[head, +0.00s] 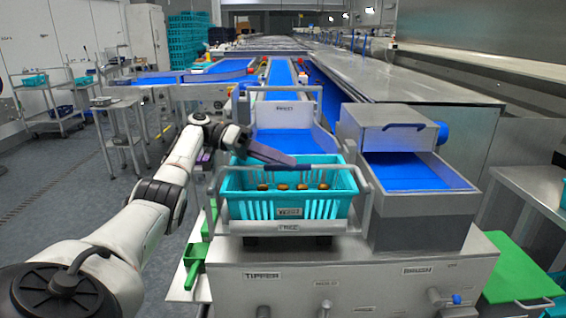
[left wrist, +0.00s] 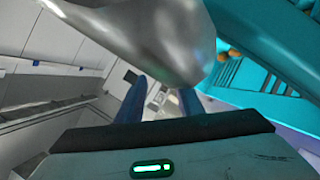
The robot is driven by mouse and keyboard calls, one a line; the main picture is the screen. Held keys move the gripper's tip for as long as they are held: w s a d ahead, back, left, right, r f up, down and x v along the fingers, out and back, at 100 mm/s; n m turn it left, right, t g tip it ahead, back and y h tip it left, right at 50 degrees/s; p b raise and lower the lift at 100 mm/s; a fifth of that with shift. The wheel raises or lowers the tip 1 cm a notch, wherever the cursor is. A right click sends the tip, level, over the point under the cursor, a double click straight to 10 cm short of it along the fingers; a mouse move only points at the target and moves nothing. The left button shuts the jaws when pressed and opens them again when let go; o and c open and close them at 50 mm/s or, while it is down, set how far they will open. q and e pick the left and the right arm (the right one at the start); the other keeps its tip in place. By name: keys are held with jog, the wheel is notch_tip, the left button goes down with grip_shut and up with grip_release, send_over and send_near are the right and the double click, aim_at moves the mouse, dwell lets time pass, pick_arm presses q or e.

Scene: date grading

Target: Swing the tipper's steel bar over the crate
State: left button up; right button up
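The turquoise crate (head: 290,209) stands upright on the tipper with several brown dates in it. The tipper's grey steel bar (head: 364,182) shows as a bent tube beside the crate's right end, with more tube at its left end. My left gripper (head: 312,167) reaches in from the left above the crate's back part. In the left wrist view a shiny steel part (left wrist: 172,35) is very close to the camera, and the crate (left wrist: 265,80) is at the right. The gripper's dark blue fingers (left wrist: 160,105) are apart, with nothing seen between them. My right gripper is out of view.
A blue-lined chute (head: 285,142) lies behind the crate. The brush unit (head: 400,137) stands close on the right. A steel table (head: 530,190) is at far right; open floor lies left.

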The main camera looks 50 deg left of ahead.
pick_arm(q)
notch_tip(320, 180, up, 10)
dwell(0.5)
